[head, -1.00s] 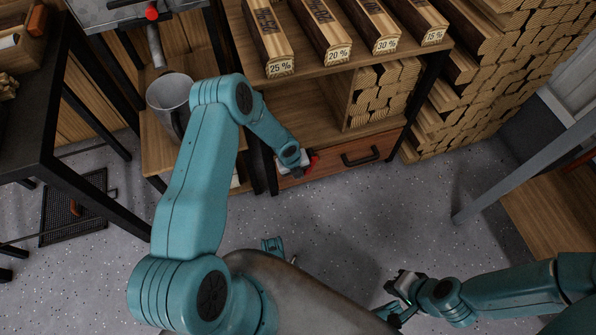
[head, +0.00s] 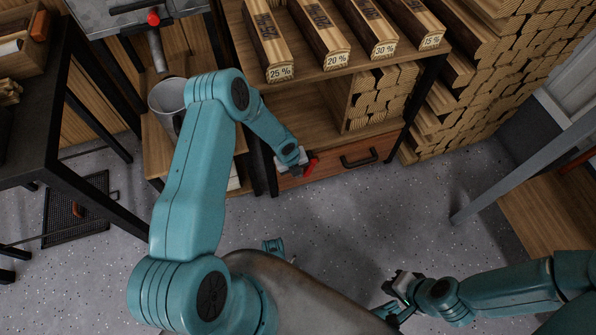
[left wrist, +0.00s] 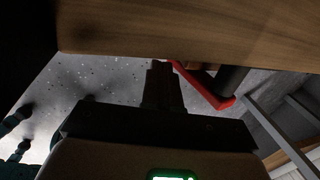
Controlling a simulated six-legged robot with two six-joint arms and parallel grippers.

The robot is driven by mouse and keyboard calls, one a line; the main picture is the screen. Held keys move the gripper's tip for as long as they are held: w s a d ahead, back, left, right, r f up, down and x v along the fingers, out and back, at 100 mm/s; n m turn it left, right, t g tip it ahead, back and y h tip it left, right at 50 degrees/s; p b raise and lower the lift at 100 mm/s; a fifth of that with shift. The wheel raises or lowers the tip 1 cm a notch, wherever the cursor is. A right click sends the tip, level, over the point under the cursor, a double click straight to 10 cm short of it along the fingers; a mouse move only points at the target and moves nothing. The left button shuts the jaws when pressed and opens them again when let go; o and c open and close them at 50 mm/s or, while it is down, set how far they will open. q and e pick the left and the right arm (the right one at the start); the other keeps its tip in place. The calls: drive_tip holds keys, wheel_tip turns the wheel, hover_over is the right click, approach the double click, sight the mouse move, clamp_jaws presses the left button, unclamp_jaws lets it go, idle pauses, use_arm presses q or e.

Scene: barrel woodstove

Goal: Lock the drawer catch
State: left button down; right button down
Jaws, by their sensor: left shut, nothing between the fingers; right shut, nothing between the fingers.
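The wooden drawer (head: 335,168) sits low in the shelf unit, with a black bar handle (head: 360,160) on its front. A red catch (head: 311,160) shows at the left part of the drawer front, partly hidden by my left gripper (head: 300,168). In the left wrist view my left gripper (left wrist: 163,82) is shut and empty, just beside the red catch (left wrist: 208,87); I cannot tell whether they touch. The drawer's wood (left wrist: 180,25) spans the top there. My right gripper (head: 392,300) is shut and empty, low over the floor, away from the drawer.
Firewood stacks (head: 490,75) stand right of the shelf unit. Labelled wood blocks (head: 320,35) lie on its upper shelf. The floor (head: 330,220) before the drawer is clear.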

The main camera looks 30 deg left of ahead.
use_arm(q)
drive_tip(key=p+v, duration=0.2)
drive_tip(key=v, duration=0.4)
drive_tip(key=shift+d, duration=0.15)
idle(0.4)
